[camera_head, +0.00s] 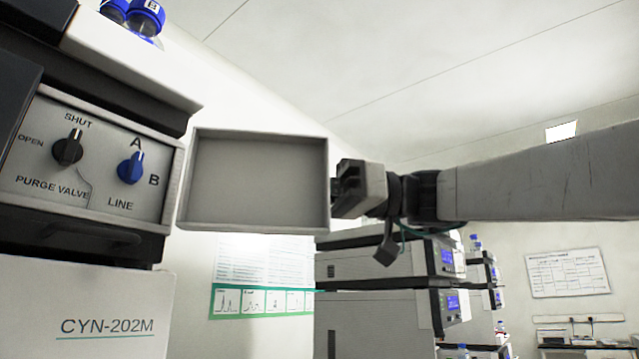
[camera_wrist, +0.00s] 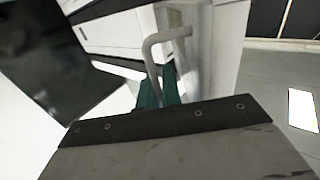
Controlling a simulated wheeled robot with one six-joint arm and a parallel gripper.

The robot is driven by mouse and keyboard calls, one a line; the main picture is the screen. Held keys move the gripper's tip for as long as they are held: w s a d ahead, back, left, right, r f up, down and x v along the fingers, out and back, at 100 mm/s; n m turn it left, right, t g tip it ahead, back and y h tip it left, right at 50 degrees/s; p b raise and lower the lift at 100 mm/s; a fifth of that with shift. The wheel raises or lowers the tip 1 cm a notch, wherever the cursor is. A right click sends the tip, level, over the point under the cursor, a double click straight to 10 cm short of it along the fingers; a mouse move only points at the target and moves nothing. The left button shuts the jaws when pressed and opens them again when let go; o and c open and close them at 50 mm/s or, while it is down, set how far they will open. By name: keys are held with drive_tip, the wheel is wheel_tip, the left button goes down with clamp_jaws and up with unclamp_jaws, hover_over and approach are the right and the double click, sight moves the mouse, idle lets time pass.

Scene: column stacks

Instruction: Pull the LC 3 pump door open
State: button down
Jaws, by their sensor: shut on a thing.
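The pump door (camera_head: 258,182) is a shallow grey panel with a raised rim. In the head view it stands swung out to the right of the pump's front, its inner side showing. Its left edge is by the right side of the valve panel (camera_head: 100,150). My gripper (camera_head: 342,188) is at the door's right edge, at the height of its middle. In the wrist view a bent grey handle (camera_wrist: 165,38) runs down between my green fingertips (camera_wrist: 158,92), which are shut on it. The head view hides the handle behind the door and gripper.
The exposed panel carries a black purge valve knob (camera_head: 68,148) and a blue line knob (camera_head: 131,168). Blue-capped bottles (camera_head: 145,18) stand on top. Below is a white unit (camera_head: 90,310) marked CYN-202M. Other instrument stacks (camera_head: 385,290) stand behind my arm.

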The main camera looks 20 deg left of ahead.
drive_tip(key=shift+w+a, duration=0.4)
drive_tip(key=shift+a, duration=0.05)
drive_tip(key=c, duration=1.9)
unclamp_jaws()
drive_tip(key=shift+v, duration=3.9)
